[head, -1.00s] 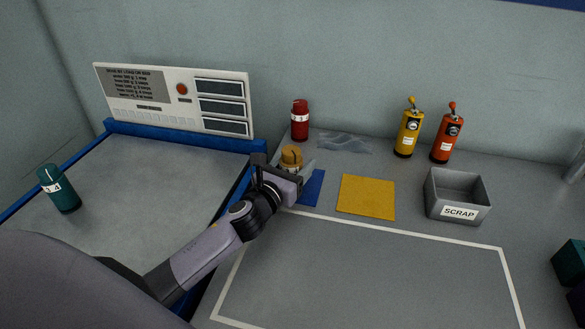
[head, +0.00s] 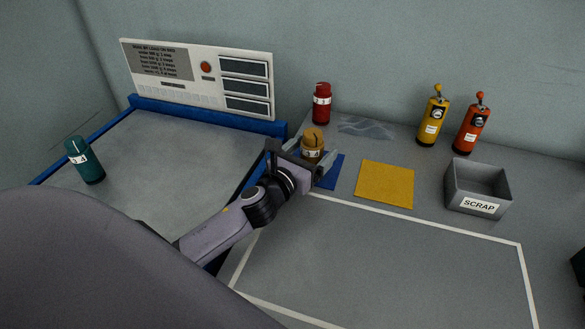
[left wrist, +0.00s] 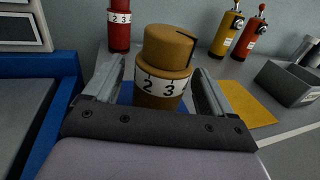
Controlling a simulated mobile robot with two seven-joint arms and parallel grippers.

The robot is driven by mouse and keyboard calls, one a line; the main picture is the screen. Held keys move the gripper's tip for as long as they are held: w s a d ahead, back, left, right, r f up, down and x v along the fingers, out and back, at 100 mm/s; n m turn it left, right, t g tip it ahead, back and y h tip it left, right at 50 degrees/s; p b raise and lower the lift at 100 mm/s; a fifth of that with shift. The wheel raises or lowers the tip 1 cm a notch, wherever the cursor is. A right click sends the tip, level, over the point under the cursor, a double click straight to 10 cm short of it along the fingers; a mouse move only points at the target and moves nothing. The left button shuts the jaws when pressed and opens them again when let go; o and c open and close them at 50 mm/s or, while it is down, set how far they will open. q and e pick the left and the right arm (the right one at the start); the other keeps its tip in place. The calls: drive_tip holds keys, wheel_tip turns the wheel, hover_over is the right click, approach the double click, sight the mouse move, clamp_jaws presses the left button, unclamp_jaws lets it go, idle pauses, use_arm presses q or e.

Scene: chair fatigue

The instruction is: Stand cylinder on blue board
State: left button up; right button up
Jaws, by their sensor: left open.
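The orange-brown cylinder (head: 313,141) with a white numbered band stands upright at the blue board (head: 332,174). The left wrist view shows the cylinder (left wrist: 168,65) between the two fingers of my left gripper (left wrist: 158,85), with a gap visible on each side. The gripper (head: 315,165) is open around it in the head view. The blue board is partly hidden by the gripper and cylinder; a bit of blue (left wrist: 126,93) shows behind the cylinder in the wrist view. Whether the cylinder's base rests fully on the board is hidden. My right gripper is not in view.
A red cylinder (head: 322,103) stands behind. A yellow board (head: 385,184) lies to the right, then a grey scrap bin (head: 477,187). Yellow (head: 433,117) and orange (head: 469,124) canisters stand at the back. A teal cylinder (head: 85,160) stands on the left surface. The white-outlined area is clear.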

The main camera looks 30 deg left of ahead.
use_arm(q)
drive_tip(key=s, duration=1)
drive_tip(key=shift+b, duration=0.3)
